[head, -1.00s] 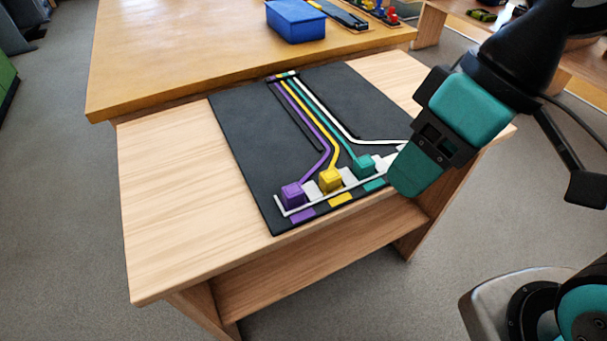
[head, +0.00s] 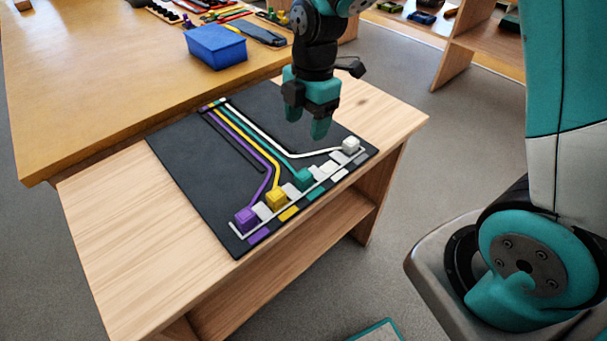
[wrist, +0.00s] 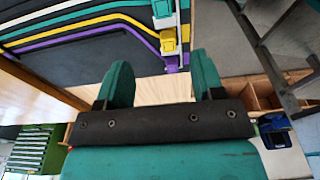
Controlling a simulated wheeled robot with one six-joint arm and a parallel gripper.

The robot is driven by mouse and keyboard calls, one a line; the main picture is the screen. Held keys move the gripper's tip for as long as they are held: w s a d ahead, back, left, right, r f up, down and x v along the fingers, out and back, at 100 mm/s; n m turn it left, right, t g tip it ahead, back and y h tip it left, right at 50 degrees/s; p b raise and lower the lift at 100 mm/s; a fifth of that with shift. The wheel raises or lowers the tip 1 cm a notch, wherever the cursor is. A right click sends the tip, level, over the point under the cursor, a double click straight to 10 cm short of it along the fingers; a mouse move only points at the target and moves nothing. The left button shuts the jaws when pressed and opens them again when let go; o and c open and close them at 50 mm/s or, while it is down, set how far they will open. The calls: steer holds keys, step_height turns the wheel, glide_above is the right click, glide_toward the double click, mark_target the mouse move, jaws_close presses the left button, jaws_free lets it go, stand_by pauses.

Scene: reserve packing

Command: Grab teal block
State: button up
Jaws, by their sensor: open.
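The teal block (head: 304,179) sits at the near end of the teal line on the dark board (head: 190,165), between the yellow block (head: 277,199) and the white block (head: 350,145). The purple block (head: 246,217) is at the left end of the row. My gripper (head: 305,125) is open and empty, above the board and behind the teal block. In the wrist view, its two teal fingers (wrist: 160,85) are spread apart. The teal block (wrist: 162,8) shows there at the top edge, partly cut off, with the yellow block (wrist: 168,40) below it.
A white rail (head: 322,182) runs along the front of the block row, with light pieces between blocks. A blue bin (head: 216,46) and several tools stand on the larger table behind. The wooden table (head: 110,225) is bare left of the board.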

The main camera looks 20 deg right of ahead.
steer(key=p, duration=0.1)
glide_above(304, 174)
steer(key=f, duration=0.8)
steer(key=shift+w+f, duration=0.2)
steer(key=shift+f, duration=0.2)
steer(key=shift+s+f+p, duration=0.2)
steer(key=shift+f+p, duration=0.7)
steer(key=shift+f, duration=1.8)
steer(key=c, duration=1)
